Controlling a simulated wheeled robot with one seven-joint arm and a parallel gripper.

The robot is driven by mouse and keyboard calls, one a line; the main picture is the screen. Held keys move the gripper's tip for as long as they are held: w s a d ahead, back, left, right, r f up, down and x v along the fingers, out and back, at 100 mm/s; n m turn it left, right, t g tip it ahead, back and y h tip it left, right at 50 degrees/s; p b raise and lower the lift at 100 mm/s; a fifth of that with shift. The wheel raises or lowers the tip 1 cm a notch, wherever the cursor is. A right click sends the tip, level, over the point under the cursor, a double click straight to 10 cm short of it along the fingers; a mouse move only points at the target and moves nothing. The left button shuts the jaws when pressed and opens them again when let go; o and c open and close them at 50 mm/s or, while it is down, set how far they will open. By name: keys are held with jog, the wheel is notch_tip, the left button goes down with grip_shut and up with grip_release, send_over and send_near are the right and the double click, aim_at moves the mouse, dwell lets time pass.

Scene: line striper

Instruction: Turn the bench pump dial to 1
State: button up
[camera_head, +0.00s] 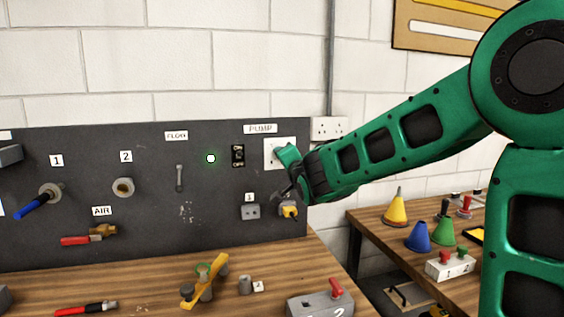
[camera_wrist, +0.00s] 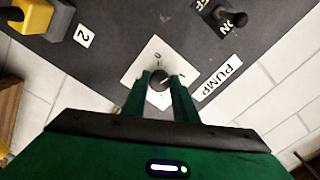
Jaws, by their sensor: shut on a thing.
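The pump dial (camera_wrist: 159,78) is a small dark round knob on a white square plate (camera_wrist: 137,71), beside the PUMP label (camera_wrist: 217,79). In the wrist view, the two green fingers of my gripper (camera_wrist: 160,80) sit on either side of the knob, shut on it. A mark that looks like 0 is above the knob, and another mark shows near the right finger. I cannot clearly tell which mark the knob points to. In the head view, the plate (camera_head: 270,153) is partly hidden by my gripper (camera_head: 284,160), which also covers the knob.
An ON/OFF toggle switch (camera_head: 238,155) is just left of the plate on the dark panel (camera_head: 90,145). A grey box with a yellow plug (camera_head: 289,211) is below my gripper. A white wall socket (camera_head: 329,128) is at right. Tools lie on the bench (camera_head: 140,282).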

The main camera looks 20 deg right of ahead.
jog(key=shift+d+f+m, duration=0.1)
jog(key=shift+m, duration=1.35)
jog(key=shift+d+f+m, duration=0.1)
jog(key=shift+m, duration=1.35)
jog(key=o, duration=1.1)
jog(key=shift+c, duration=0.2)
jog(key=shift+r, duration=0.1)
jog(key=shift+s+a, duration=0.1)
jog(key=s, duration=1)
jog(key=shift+s, duration=0.25)
